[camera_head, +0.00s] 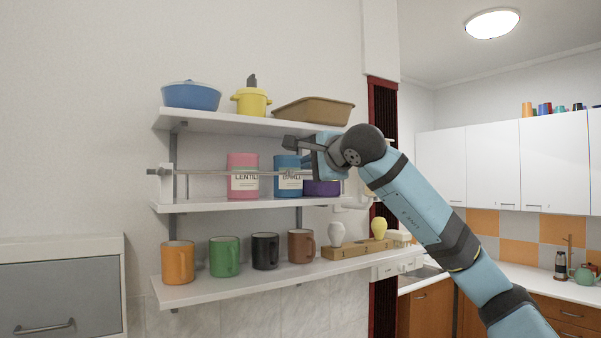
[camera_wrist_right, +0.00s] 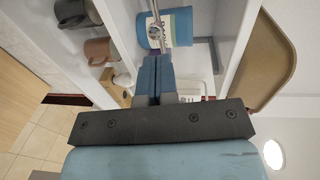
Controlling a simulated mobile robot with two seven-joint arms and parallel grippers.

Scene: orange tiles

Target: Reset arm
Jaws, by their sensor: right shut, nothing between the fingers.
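My right gripper (camera_head: 299,171) is at the right part of the middle shelf, in front of the blue canister (camera_head: 287,163). In the right wrist view its two fingers (camera_wrist_right: 155,75) are pressed together with nothing between them. They point at a thin metal rail (camera_wrist_right: 156,25) and the blue canister (camera_wrist_right: 172,27) behind it. I cannot tell whether the fingertips touch the rail. My right arm comes in from the lower right and hides part of the shelf's right end. My left gripper does not show.
The rail (camera_head: 215,173) runs along the middle shelf before a pink canister (camera_head: 242,162). Several mugs stand on the lower shelf (camera_head: 205,291). A blue pot (camera_head: 191,96), yellow pot (camera_head: 251,103) and brown tray (camera_head: 315,112) sit on top. Free room lies left of the arm, below the shelves.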

